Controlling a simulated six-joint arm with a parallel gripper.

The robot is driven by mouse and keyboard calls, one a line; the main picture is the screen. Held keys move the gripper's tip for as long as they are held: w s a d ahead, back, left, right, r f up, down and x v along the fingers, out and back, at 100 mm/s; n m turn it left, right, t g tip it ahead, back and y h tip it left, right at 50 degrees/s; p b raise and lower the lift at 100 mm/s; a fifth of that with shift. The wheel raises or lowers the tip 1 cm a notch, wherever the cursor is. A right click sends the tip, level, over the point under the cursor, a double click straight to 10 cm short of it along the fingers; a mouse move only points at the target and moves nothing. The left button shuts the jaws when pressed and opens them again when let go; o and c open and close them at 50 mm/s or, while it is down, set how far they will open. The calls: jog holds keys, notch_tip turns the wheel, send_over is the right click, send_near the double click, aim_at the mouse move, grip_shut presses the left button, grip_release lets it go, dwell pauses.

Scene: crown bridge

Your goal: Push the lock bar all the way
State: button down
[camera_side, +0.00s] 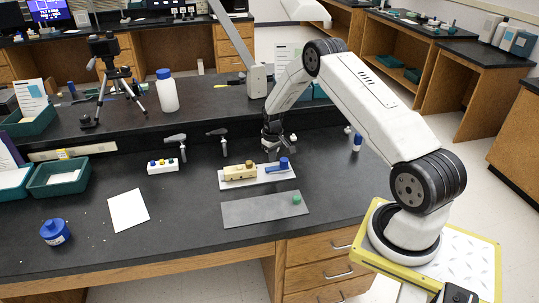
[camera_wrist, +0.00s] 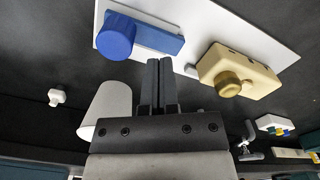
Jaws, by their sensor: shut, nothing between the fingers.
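The lock bar (camera_side: 273,168) is a blue bar with a round blue knob on one end. It lies on a white plate (camera_side: 283,177) beside a beige block (camera_side: 239,173) with a gold knob. In the wrist view the lock bar (camera_wrist: 155,38) points its plain end toward the beige block (camera_wrist: 252,75), and a gap of white plate (camera_wrist: 264,36) shows between them. My gripper (camera_side: 272,154) is low at the plate's far edge. In the wrist view my gripper (camera_wrist: 159,62) is shut and empty, its tips close to the bar's plain end; contact cannot be told.
A grey sheet (camera_side: 250,211) with a green knob (camera_side: 297,200) lies in front of the plate. A white block with coloured knobs (camera_side: 163,166) and small grey tools stand to the left. A pale tapered object (camera_wrist: 105,109) is beside my gripper in the wrist view.

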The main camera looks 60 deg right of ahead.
aim_at(272, 168)
jog(key=shift+r, duration=2.65)
jog(key=s+a+r+n+t, duration=0.1)
jog(key=s+a+r, duration=0.1)
jog(key=a+r, duration=0.5)
jog(key=s+a+r+n, duration=0.1)
jog(key=s+a+r, duration=0.25)
jog(key=a, duration=0.65)
jog(key=s+a+r+n+t, duration=0.1)
jog(key=s+a+r, duration=0.2)
jog(key=s+a, duration=0.8)
jog(key=shift+s+r+t, duration=0.3)
jog(key=shift+s+r, duration=0.1)
jog(key=shift+s, duration=0.2)
jog(key=shift+a, duration=0.1)
dwell(1.9)
